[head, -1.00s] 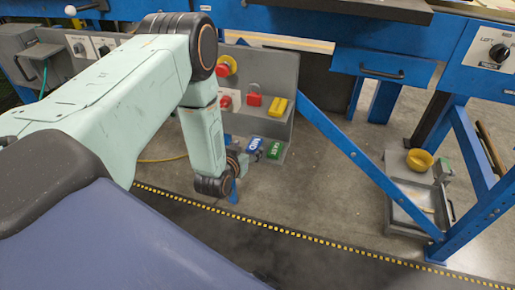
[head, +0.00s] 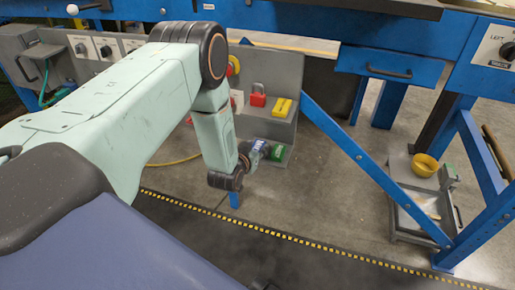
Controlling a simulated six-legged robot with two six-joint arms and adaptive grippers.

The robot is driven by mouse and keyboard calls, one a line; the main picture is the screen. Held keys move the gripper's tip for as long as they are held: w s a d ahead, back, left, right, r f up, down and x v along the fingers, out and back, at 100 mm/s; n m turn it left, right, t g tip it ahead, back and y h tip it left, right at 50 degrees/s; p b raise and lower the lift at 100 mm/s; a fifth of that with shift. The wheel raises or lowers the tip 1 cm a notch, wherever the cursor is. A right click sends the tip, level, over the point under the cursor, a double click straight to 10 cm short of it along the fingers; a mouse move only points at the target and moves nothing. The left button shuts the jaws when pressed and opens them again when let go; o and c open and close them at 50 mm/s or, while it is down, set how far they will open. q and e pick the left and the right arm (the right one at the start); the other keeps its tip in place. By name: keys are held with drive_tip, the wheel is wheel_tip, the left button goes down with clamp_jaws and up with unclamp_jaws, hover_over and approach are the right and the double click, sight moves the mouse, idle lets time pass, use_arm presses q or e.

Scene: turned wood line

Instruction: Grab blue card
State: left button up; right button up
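The blue card (head: 261,146) lies on the low front ledge of a grey stepped stand, left of a green card (head: 278,154). Both have white lettering. My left arm comes in from the left, and its wrist bends toward the stand. My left gripper (head: 252,154) is small and dark at the near left of the blue card and overlaps part of it in the picture. Whether it touches the card, and how its fingers stand, I cannot tell. My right gripper is not in view.
The grey stand (head: 275,75) also holds a red padlock (head: 258,96) and a yellow block (head: 282,107). A blue diagonal brace (head: 365,165) runs to its right. A yellow bowl (head: 422,165) sits farther right by a grey tray (head: 415,238). Open floor lies between.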

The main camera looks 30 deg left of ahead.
use_arm(q)
drive_tip(key=c, duration=0.4)
drive_tip(key=shift+r, duration=0.2)
